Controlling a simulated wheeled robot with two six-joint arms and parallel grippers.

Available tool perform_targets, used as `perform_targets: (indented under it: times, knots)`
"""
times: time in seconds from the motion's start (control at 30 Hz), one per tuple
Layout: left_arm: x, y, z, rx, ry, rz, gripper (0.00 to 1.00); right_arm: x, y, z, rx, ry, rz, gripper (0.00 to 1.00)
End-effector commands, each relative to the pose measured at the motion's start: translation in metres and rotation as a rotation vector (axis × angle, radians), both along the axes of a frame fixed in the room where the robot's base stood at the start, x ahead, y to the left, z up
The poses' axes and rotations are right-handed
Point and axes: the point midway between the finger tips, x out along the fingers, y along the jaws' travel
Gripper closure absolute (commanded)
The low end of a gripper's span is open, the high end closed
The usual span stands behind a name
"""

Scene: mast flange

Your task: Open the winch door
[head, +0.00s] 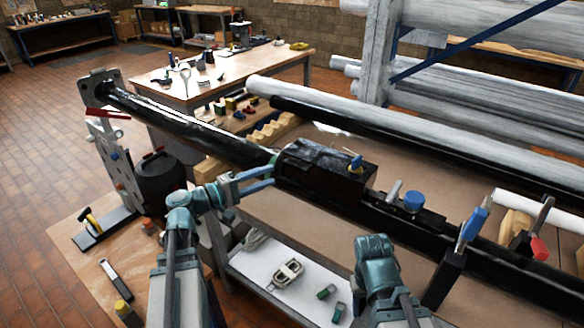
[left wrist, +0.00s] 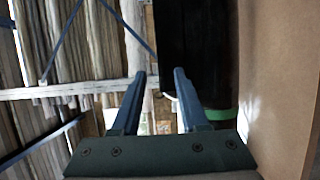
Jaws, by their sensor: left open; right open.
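A dark box (head: 325,178), which appears to be the winch housing, sits on the black mast (head: 190,125) and has a mottled grey top. I cannot make out the door's edges or handle, and it looks shut. My left gripper (head: 272,175) is open and empty at the left end of the box, beside a green band on the mast. In the left wrist view, the open fingers (left wrist: 159,75) have nothing between them, with a dark surface beyond and the green band (left wrist: 222,115) to the right. My right arm's wrist shows low in the head view; its fingers are hidden.
The mast lies across a brown-topped bench (head: 290,225). Clamps (head: 460,240) and a blue-capped part (head: 413,201) stand right of the box. A lower shelf (head: 270,300) holds a pulley block (head: 287,274). A black bucket (head: 160,180) stands left. Long tubes (head: 400,115) lie behind.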

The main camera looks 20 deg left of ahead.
Motion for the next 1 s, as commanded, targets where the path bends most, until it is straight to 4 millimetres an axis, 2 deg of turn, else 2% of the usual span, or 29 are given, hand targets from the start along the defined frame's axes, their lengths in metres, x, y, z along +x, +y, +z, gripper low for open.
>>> perform_targets:
  times: [0.2, 0.4, 0.6, 0.93, 1.0]
  knots:
    - [0.034, -0.031, 0.000, 0.001, 0.001, -0.004, 0.56, 0.000, 0.000, 0.000, 0.000, 0.000, 0.000, 0.50]
    - [0.055, -0.050, 0.000, 0.001, 0.001, -0.002, 0.56, 0.000, 0.000, 0.000, 0.000, 0.000, 0.000, 0.50]
    - [0.064, -0.059, 0.000, 0.001, 0.001, 0.000, 0.56, 0.000, 0.000, 0.000, 0.000, 0.000, 0.000, 0.50]
    - [0.065, -0.060, 0.000, 0.001, 0.001, 0.000, 0.56, 0.000, 0.000, 0.000, 0.000, 0.000, 0.000, 0.50]
    - [0.065, -0.060, 0.000, 0.001, 0.001, 0.000, 0.69, 0.000, 0.000, 0.000, 0.000, 0.000, 0.000, 0.50]
